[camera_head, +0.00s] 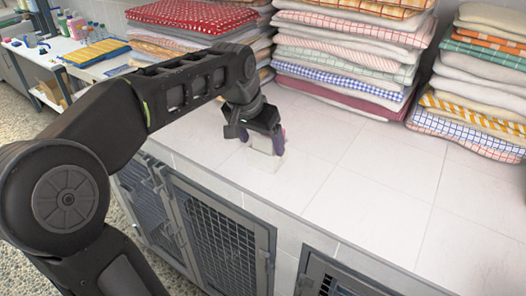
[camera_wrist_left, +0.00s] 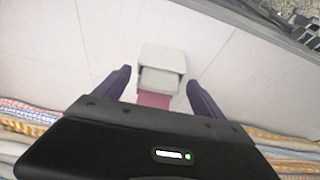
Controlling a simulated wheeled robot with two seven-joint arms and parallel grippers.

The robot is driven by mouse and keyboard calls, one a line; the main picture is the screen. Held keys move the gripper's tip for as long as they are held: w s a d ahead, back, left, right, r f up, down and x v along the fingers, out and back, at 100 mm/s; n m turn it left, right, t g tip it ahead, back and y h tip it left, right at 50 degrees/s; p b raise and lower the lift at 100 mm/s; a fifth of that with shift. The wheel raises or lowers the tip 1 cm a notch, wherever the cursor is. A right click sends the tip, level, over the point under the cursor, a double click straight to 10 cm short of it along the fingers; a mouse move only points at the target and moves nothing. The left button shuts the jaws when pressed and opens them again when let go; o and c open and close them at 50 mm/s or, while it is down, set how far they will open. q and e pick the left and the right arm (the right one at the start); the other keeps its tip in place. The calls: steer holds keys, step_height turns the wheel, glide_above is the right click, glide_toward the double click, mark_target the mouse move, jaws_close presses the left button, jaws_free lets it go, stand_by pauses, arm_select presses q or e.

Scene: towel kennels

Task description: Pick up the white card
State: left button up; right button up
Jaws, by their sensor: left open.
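The white card (camera_wrist_left: 163,57) is on the white tiled counter, between and just beyond my left fingertips in the left wrist view. It looks pale with a greyish lower part, and a pink piece (camera_wrist_left: 153,99) shows beside it toward my gripper. In the head view the white card (camera_head: 266,162) shows as a small pale patch below my left gripper (camera_head: 262,143). My left gripper (camera_wrist_left: 159,80) is open, its two dark purple fingers on either side of the card with gaps showing. I cannot tell whether the fingers touch the counter. My right gripper is not in view.
Stacks of folded towels (camera_head: 345,45) stand along the back of the counter, with another stack (camera_head: 475,85) at the right. Mesh kennel doors (camera_head: 225,240) are below the front edge. The counter (camera_head: 375,175) is clear to the right of my gripper.

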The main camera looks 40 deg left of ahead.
mark_target(261, 151)
arm_select(q)
steer(key=shift+c, duration=0.2)
steer(key=c, duration=1.4)
step_height(261, 151, up, 10)
steer(key=shift+s, duration=0.1)
stand_by(0.4)
